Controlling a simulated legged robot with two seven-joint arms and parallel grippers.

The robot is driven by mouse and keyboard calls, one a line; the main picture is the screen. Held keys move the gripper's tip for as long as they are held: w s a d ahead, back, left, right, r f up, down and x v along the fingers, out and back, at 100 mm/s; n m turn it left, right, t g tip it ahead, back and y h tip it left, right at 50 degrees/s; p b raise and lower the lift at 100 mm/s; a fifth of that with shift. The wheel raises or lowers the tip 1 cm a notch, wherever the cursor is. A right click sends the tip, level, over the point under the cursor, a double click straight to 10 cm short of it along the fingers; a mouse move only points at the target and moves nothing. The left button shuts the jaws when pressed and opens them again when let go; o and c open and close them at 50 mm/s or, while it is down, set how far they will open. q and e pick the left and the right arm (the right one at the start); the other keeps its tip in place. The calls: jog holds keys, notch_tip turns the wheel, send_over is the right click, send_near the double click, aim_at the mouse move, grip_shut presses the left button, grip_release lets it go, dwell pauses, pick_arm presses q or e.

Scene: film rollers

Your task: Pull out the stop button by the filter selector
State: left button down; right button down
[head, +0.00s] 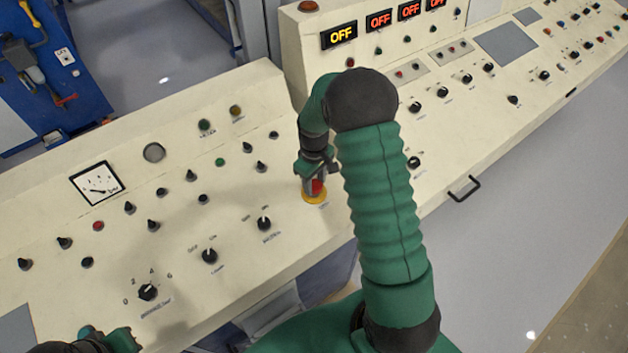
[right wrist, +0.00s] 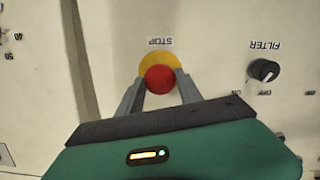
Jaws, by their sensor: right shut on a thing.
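The stop button is a red knob (right wrist: 160,79) on a yellow round base (right wrist: 150,62), with a STOP label above it in the right wrist view. In the head view the red knob (head: 317,187) and its yellow base (head: 314,197) sit near the front edge of the cream panel. My right gripper (right wrist: 160,80) is shut on the red knob, one finger at each side. The filter selector (right wrist: 264,70) is a black knob to the right of it in the right wrist view. Part of my left arm shows at the bottom left of the head view; its fingertips cannot be made out.
The cream console (head: 180,200) carries several black knobs and a square gauge (head: 97,184). A second console section with lit OFF displays (head: 339,35) stands at the back right. A black handle (head: 464,188) sticks out of its front. A blue bench (head: 50,70) stands back left.

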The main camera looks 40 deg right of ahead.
aim_at(315, 185)
jog(key=c, duration=1.1)
grip_release()
jog(key=shift+d+r, duration=0.1)
jog(key=shift+d, duration=0.05)
jog(key=o, duration=0.3)
jog(key=shift+s+r, duration=0.1)
jog(key=shift+s, duration=0.05)
jog(key=shift+r, duration=0.25)
notch_tip(315, 185, up, 16)
jog(key=b, duration=0.1)
jog(key=shift+a, duration=0.25)
jog(key=shift+r, duration=0.1)
